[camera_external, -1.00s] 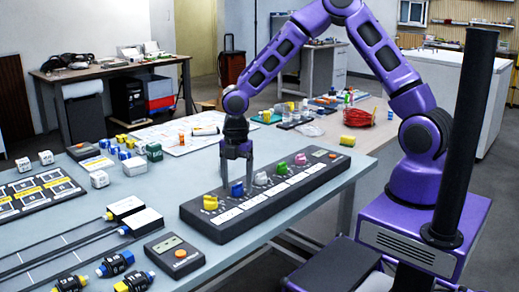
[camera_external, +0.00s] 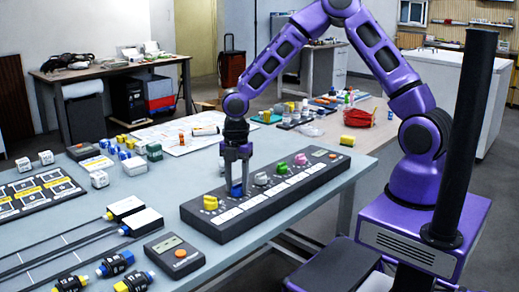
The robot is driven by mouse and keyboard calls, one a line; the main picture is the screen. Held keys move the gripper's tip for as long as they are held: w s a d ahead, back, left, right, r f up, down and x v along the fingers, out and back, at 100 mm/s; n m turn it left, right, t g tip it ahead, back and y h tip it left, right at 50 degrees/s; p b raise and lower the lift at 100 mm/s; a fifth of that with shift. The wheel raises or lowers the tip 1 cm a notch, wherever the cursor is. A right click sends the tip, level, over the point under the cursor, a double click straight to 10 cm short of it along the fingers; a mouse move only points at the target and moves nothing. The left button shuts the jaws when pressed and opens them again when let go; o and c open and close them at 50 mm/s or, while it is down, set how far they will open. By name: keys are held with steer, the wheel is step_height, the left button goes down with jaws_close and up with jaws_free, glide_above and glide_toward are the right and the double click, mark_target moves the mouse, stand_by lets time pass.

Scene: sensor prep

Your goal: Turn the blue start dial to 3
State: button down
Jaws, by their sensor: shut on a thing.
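The blue start dial (camera_external: 237,190) is the second knob from the left on a long dark control panel (camera_external: 222,235). My gripper (camera_external: 237,180) points straight down over it, with its fingers shut on the blue dial. The fingers hide much of the dial. The dial's markings and its present setting are too small to read.
A yellow knob (camera_external: 210,203) stands left of the blue dial. A white knob (camera_external: 261,178), a green knob (camera_external: 281,168) and a pink knob (camera_external: 300,159) stand to its right. A small box with an orange button (camera_external: 180,253) lies in front on the table.

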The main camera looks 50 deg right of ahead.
steer(key=m, duration=0.4)
steer(key=shift+b, duration=0.35)
steer(key=m+b, duration=0.1)
steer(key=m, duration=0.3)
steer(key=shift+m, duration=0.3)
steer(key=m+b, duration=0.1)
steer(key=m, duration=0.3)
steer(key=shift+m, duration=0.3)
steer(key=shift+m+b, duration=0.4)
steer(key=shift+m, duration=1.8)
steer(key=shift+c, duration=2.1)
jaws_free()
